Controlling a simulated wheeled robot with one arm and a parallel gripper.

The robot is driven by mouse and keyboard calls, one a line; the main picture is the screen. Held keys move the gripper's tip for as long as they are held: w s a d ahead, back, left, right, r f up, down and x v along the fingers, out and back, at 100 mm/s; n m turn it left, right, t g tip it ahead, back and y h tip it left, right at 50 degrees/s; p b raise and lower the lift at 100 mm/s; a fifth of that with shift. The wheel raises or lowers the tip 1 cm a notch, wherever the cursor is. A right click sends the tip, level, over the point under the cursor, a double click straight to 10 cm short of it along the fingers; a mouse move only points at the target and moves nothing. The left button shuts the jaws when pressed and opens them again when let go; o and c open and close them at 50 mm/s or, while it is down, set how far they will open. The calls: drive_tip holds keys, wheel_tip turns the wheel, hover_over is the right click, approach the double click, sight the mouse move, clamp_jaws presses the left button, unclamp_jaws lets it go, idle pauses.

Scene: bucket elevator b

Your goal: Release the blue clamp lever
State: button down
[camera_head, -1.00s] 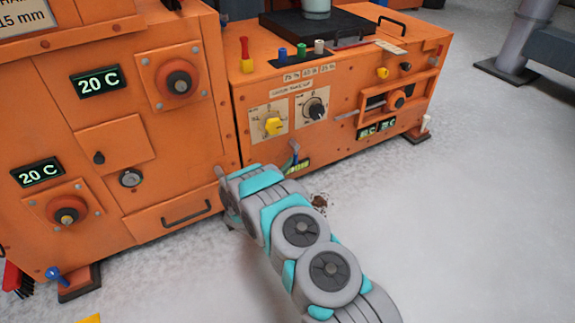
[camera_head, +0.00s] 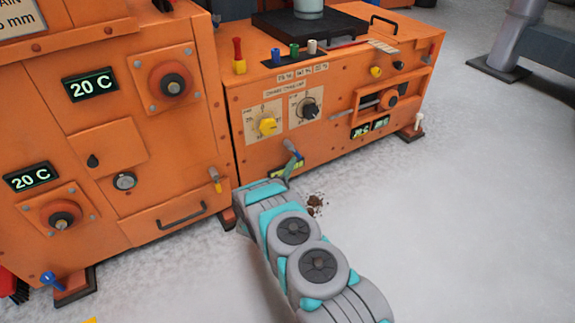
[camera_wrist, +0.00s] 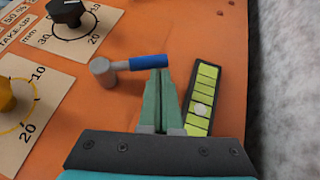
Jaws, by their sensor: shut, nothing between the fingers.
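The blue clamp lever (camera_wrist: 148,62) has a grey round hub and a short blue handle, on the orange panel in the wrist view. The handle points right in that view. My gripper (camera_wrist: 160,74) has green fingers pressed together, with nothing between them. Its tips are right at the outer part of the blue handle and overlap it in view; I cannot tell whether they touch. In the head view the lever (camera_head: 291,148) shows small on the low front panel, just beyond the end of my arm, where my fingers are hard to make out.
A yellow-green scale (camera_wrist: 202,100) lies right of my fingers. A black knob (camera_wrist: 66,12) and a yellow knob (camera_head: 267,127) sit on dials nearby. A tall orange cabinet (camera_head: 110,130) stands left.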

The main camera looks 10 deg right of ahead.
drive_tip(key=shift+w+d+r, duration=0.15)
drive_tip(key=shift+w+d, duration=0.1)
drive_tip(key=shift+d, duration=0.25)
drive_tip(key=shift+w+d+r, duration=0.15)
drive_tip(key=shift+w+d, duration=0.05)
drive_tip(key=shift+d, duration=0.3)
drive_tip(key=shift+w+d+r+p, duration=0.1)
drive_tip(key=shift+w+d+r, duration=0.15)
drive_tip(key=shift+d, duration=0.2)
drive_tip(key=shift+w+d+r+p, duration=0.1)
drive_tip(key=shift+d+r+p, duration=0.05)
drive_tip(key=shift+d+r, duration=0.2)
drive_tip(key=shift+w+d+r+p, duration=0.1)
drive_tip(key=shift+w+d+r, duration=0.1)
drive_tip(key=shift+d, duration=0.3)
drive_tip(key=shift+r, duration=0.1)
drive_tip(key=v, duration=0.7)
drive_tip(key=shift+s+p, duration=0.3)
drive_tip(key=shift+a, duration=0.15)
